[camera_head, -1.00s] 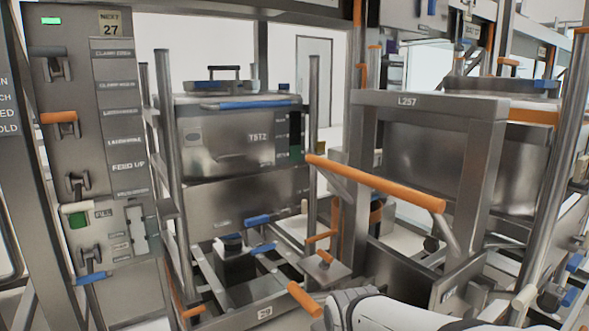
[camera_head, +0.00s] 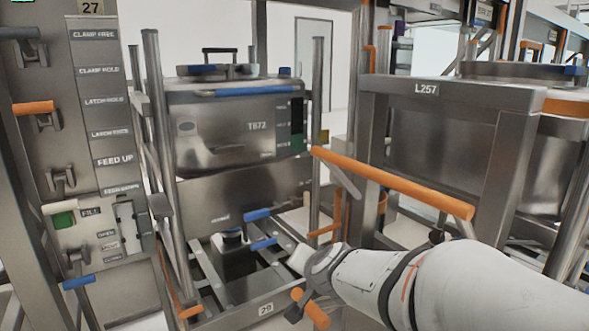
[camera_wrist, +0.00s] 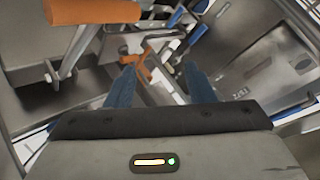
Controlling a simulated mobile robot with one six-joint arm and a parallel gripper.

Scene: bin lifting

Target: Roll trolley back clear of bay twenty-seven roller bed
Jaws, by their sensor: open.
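An orange handle (camera_wrist: 92,10) is at upper left there.
The bay control panel (camera_head: 105,110), with a 27 sign and several levers, stands at left. A short orange-ended lever (camera_head: 310,308) is just below my arm's end. Upright posts flank the bin. Another bin-like vessel stands at right.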

